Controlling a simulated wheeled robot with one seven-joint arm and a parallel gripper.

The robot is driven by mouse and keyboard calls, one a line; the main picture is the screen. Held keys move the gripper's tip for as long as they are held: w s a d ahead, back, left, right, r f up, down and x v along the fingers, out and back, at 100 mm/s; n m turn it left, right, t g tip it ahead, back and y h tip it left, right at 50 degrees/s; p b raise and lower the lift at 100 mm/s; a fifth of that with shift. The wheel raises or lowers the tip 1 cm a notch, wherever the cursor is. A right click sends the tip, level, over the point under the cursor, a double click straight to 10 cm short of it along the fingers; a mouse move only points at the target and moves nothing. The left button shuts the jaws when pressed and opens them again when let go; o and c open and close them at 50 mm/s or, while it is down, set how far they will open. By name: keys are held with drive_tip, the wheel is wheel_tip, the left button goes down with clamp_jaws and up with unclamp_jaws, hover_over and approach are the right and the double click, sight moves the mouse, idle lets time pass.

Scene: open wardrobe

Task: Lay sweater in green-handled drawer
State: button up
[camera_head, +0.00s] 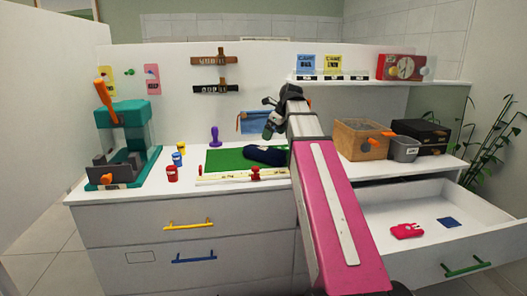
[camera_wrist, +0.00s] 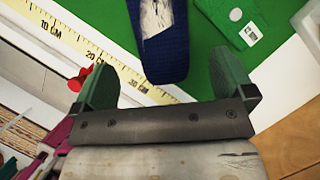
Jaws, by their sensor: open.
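A dark navy folded cloth item (camera_head: 264,155), which may be the sweater, lies on the green mat (camera_head: 225,160) on the worktop. In the wrist view the navy cloth (camera_wrist: 163,60) with a pale patch lies between the finger lines of my gripper (camera_wrist: 162,68). My gripper is open and empty; whether it touches the cloth I cannot tell. In the head view my gripper (camera_head: 269,118) is above and behind the cloth. The drawer with the green handle (camera_head: 468,267) is pulled open at the right. A small red garment-shaped item (camera_head: 407,230) and a blue square (camera_head: 449,222) lie inside it.
A ruler (camera_wrist: 60,42) runs along the mat's front with a red slider (camera_head: 256,173). A teal machine (camera_head: 125,145) and small pots stand left. A wooden box (camera_head: 360,140) and grey bin (camera_head: 404,148) sit on the right shelf. The drawer's middle is mostly bare.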

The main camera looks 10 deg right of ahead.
sight(265, 149)
drive_tip(key=shift+w+a+f, duration=0.1)
drive_tip(key=shift+w+a, duration=0.05)
drive_tip(key=shift+x, duration=5.2)
drive_tip(key=shift+a, duration=0.1)
drive_tip(key=shift+c, duration=0.3)
drive_tip(key=c, duration=0.8)
